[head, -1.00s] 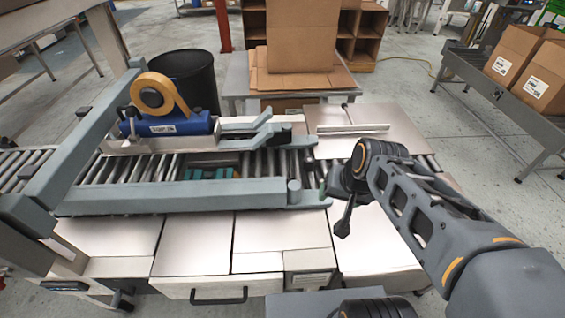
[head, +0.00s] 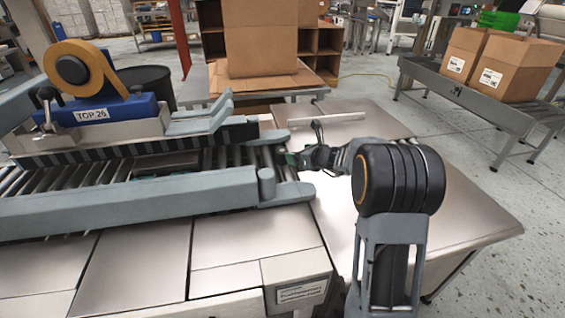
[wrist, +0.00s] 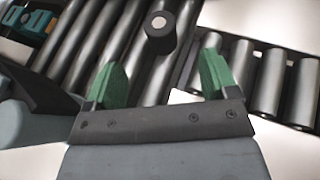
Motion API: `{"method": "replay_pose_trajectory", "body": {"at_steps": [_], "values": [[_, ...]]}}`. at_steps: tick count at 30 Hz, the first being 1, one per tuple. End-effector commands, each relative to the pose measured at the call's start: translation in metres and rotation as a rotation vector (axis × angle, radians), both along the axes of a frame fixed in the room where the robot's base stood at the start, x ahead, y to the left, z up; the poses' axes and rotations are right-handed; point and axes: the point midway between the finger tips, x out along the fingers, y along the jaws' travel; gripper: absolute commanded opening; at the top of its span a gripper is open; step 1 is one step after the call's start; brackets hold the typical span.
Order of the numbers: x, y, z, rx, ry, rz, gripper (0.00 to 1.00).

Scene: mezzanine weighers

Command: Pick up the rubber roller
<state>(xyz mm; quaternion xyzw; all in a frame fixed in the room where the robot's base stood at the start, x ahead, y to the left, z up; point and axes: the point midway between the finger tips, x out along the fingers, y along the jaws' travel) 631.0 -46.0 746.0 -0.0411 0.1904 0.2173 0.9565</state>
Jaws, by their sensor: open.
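A short black cylinder with a pale round end, which looks like the rubber roller (wrist: 161,32), shows in the wrist view over the metal conveyor rollers (wrist: 105,45). It is ahead of my gripper (wrist: 163,68), roughly centred between the two green fingertips and apart from them. My gripper is open and empty. In the head view my gripper (head: 291,158) is at the right end of the conveyor, low over its edge. I cannot make out the rubber roller there.
A tape machine with a blue body (head: 100,112) and tan tape roll (head: 80,68) stands over the conveyor at left. A grey side rail (head: 130,205) with a rounded post (head: 266,183) borders the near side. A bare metal top (head: 450,205) lies to the right.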

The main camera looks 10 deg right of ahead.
Motion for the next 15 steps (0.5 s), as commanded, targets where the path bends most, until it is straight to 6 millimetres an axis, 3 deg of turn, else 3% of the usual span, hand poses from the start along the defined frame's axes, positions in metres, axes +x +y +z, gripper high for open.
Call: {"method": "replay_pose_trajectory", "body": {"at_steps": [6,15], "values": [[0.032,0.016,-0.015,-0.002,-0.001,0.003,0.80],[0.049,0.024,-0.023,-0.003,0.000,0.002,0.80]]}}
